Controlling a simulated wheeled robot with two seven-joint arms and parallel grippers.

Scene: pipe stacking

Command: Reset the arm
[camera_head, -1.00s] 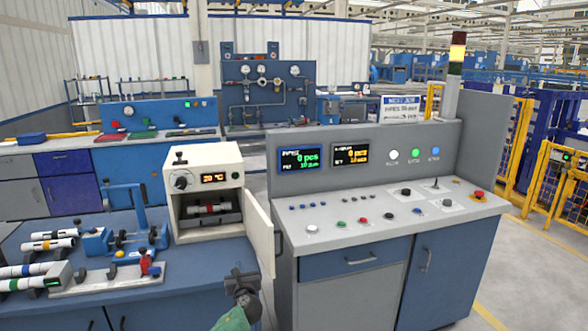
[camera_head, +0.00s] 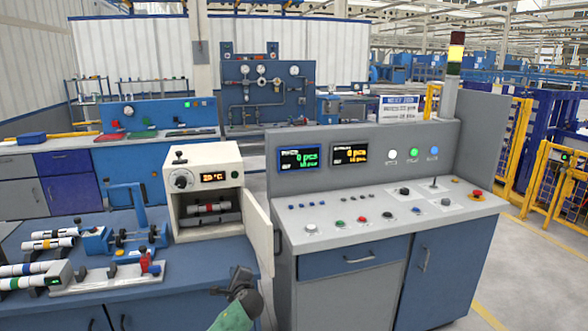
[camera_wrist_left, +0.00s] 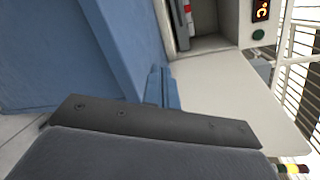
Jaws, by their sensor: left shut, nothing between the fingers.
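My left gripper (camera_head: 236,281) is at the bottom centre of the head view, shut and empty. It is in front of the table edge, below the open door (camera_head: 259,236) of a white oven (camera_head: 206,158). In the left wrist view the dark gripper body (camera_wrist_left: 150,120) fills the lower part, with the oven door (camera_wrist_left: 232,98) beyond it. A white pipe with a red band (camera_head: 208,208) lies inside the oven. My right gripper is not in view.
Several banded pipes (camera_head: 48,243) lie on the blue table (camera_head: 180,268) at left, beside a blue fixture (camera_head: 97,240) and a grey-based fixture (camera_head: 110,280). A grey control console (camera_head: 375,215) with buttons and displays stands close at right.

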